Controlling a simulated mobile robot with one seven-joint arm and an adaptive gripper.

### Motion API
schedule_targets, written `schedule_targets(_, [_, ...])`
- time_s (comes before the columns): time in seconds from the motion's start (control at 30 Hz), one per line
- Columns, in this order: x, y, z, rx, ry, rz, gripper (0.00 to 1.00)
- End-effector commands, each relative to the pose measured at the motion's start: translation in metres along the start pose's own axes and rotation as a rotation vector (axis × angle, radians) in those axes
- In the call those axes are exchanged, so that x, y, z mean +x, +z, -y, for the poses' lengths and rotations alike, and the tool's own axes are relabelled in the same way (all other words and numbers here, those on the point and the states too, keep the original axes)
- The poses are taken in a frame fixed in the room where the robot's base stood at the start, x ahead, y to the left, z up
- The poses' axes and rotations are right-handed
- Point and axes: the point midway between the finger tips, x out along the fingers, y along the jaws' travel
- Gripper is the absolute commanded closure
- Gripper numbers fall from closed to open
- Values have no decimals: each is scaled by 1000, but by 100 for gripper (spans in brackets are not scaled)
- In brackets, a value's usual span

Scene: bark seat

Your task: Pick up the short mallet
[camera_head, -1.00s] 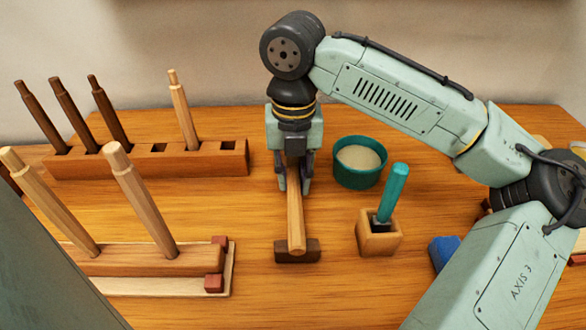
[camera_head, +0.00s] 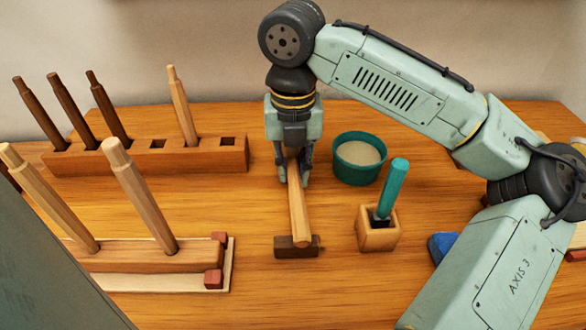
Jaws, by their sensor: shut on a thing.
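The short mallet has a pale wooden handle (camera_head: 298,215) and a dark brown head (camera_head: 297,247). Its handle points away from the camera, up into my gripper. My gripper (camera_head: 294,178) points down and is shut on the handle near its far end. The head is at the near end, close to the tabletop. I cannot tell whether the head touches the table. The far tip of the handle is hidden by the gripper.
A teal bowl of pale powder (camera_head: 360,159) stands close right of my gripper. A wooden block (camera_head: 379,238) holds a teal-handled tool (camera_head: 392,190). Racks with upright handles stand at the back left (camera_head: 200,158) and front left (camera_head: 135,257). A blue object (camera_head: 441,247) lies partly behind my arm.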

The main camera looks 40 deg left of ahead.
Motion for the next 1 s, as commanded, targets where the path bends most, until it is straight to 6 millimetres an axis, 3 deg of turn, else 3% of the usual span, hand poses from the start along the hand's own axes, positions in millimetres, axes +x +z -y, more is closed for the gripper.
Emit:
schedule_targets(0.17, [-26,1,-1,-1,3,4,100])
schedule_targets(0.6, [-131,0,0,3,-2,4,100])
schedule_targets(0.8, [-160,0,0,2,0,3,100])
schedule_targets(1.0, [-171,0,0,0,1,1,100])
